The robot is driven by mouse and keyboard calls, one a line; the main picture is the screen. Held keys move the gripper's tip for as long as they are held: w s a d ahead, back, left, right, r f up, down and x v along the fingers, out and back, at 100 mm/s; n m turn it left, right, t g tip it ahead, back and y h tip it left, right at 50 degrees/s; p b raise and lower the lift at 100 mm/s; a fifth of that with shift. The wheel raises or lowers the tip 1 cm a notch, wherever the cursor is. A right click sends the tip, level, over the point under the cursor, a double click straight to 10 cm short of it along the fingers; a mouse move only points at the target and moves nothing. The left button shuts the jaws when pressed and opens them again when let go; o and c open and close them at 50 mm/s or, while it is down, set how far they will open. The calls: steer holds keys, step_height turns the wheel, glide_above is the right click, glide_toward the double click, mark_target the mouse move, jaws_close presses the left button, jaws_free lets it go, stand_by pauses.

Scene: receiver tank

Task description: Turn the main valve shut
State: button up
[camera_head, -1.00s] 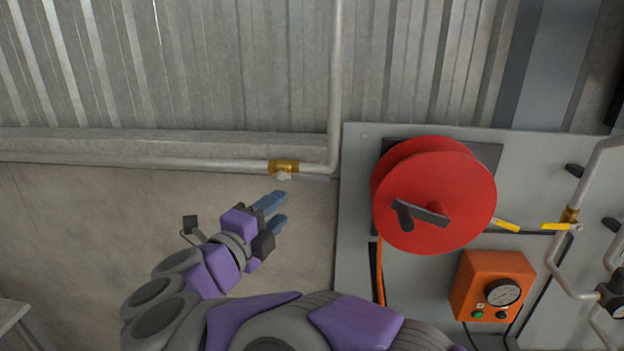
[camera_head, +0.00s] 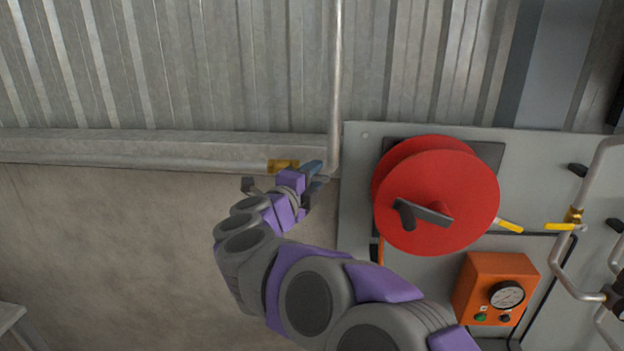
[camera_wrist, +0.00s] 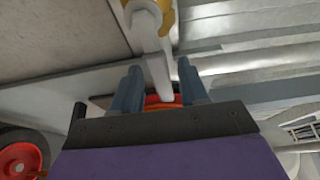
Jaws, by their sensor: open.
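The brass valve (camera_head: 283,166) sits on the horizontal pipe along the wall, just left of the pipe's upward bend. My gripper (camera_head: 314,170) is right of the valve body, in front of the pipe, and hides part of it. In the wrist view the brass body (camera_wrist: 170,18) shows at the top edge, with a pale round hub. A pale lever-like bar (camera_wrist: 153,62) runs down from the hub between the two blue fingers of my gripper (camera_wrist: 158,67). The fingers are open, one on each side of the bar. I cannot tell whether either finger touches it.
A grey panel (camera_head: 355,150) stands right of the valve. It carries a red reel (camera_head: 450,190) with a dark crank, an orange box (camera_head: 485,275) with a gauge, and pipes with yellow levers (camera_head: 560,226). The wall left of my arm is clear.

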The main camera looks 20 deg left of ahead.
steer(key=shift+c, duration=0.2)
jaws_close()
stand_by(0.5)
